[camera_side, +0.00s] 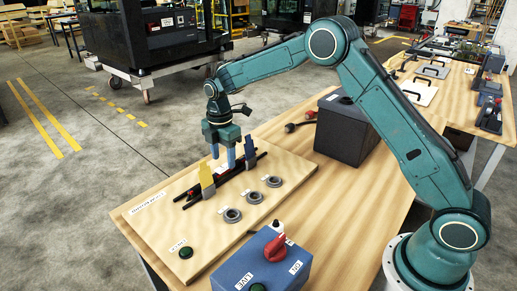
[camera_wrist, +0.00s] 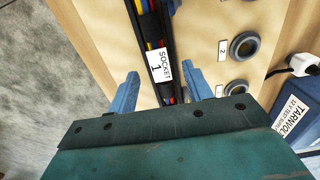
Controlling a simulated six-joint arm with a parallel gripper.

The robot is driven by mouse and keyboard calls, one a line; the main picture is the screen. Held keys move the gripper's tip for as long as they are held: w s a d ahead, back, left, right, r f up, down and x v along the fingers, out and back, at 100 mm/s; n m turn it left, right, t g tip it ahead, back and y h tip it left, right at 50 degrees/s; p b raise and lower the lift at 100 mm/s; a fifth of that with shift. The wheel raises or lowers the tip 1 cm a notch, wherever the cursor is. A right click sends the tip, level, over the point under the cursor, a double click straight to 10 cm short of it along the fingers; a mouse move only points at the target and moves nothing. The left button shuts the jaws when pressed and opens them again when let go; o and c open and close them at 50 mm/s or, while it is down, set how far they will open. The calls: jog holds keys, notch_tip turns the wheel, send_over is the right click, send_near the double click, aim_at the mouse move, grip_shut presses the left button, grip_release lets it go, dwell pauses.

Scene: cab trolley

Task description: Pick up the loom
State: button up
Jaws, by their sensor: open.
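The loom is a dark bundle (camera_side: 222,184) lying slantwise across the pale wooden board (camera_side: 150,225). In the wrist view the loom (camera_wrist: 146,30) shows red, yellow and blue wires and a white tag (camera_wrist: 160,66) reading "SOCKET 1". My gripper (camera_side: 223,160) points down above the loom, fingers apart and empty. In the wrist view the loom runs between the blue fingers of my gripper (camera_wrist: 158,85); whether they reach down to it is unclear. My gripper's body hides its near end.
Several grey ring sockets, one here (camera_side: 254,196), line the board beside the loom. A green button (camera_side: 185,252) is at the board's near corner. A blue box (camera_side: 262,265) with a red knob (camera_side: 275,247) stands in front. A dark box (camera_side: 345,130) stands behind.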

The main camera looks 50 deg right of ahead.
aim_at(224, 167)
jog(key=shift+d+f, duration=0.1)
jog(key=shift+f, duration=1.6)
grip_shut()
jog(key=shift+r, duration=0.1)
notch_tip(224, 167, up, 20)
dwell(0.4)
